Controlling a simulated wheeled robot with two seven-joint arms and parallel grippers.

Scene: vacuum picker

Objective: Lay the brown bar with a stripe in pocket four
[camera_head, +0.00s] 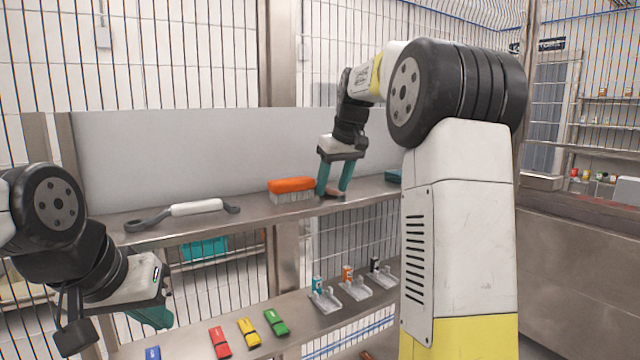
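A small brown piece (366,355) shows at the bottom edge, mostly cut off; I cannot make out a stripe on it. Grey holders stand on the lower shelf: one with a teal-topped item (317,284), one with an orange-topped item (347,274), one with a black-topped item (375,265). No pocket numbers are readable, and my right arm hides the shelf further right. My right gripper (333,191) has its teal fingers apart on the upper shelf, around a small reddish-brown thing; whether it grips it is unclear. My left gripper (152,318) is at lower left, fingers overlapping.
The upper shelf (165,232) carries a grey-and-white handled tool (190,209) and an orange-topped brush (291,189). Red (220,343), yellow (248,332), green (276,322) and blue (153,353) bars lie on the lower shelf (295,345). A metal post stands behind the upper shelf.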

